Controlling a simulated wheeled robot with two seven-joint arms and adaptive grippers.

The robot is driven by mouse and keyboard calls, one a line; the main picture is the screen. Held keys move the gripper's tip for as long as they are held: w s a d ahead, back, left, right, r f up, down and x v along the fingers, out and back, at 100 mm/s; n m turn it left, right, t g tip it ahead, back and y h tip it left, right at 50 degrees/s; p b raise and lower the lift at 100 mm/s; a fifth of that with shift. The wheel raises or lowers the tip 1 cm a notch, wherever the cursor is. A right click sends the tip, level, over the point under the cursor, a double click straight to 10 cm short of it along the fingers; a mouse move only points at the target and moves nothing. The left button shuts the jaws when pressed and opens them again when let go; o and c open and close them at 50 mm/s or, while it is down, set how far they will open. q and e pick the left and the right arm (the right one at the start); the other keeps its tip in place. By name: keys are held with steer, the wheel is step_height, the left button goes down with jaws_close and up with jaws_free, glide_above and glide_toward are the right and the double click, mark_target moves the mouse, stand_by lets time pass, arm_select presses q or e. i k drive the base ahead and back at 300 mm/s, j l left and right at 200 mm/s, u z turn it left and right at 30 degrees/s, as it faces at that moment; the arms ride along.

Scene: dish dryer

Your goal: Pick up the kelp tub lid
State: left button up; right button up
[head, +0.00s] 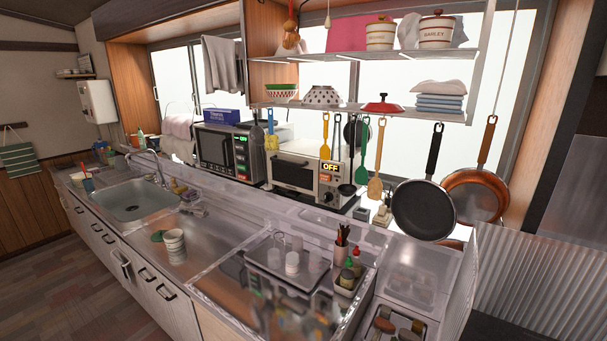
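No label reading kelp can be made out, so I cannot tell for sure which lid is the kelp tub lid. A small green round piece (158,236) lies on the steel counter, beside a pale, striped tub or stack of cups (174,246). A loose-looking red lid with a knob (382,105) rests on the lower hanging shelf. Neither of my grippers can be made out in the head view.
The sink (132,200) is left of the tub. Microwave (222,150) and toaster oven (305,172) stand behind the counter. Utensils and a black pan (423,210) hang below the shelf. Clear panels and blurred items crowd the front right; the counter around the tub is mostly bare.

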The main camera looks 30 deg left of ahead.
mark_target(157, 236)
steer(key=u, duration=2.1)
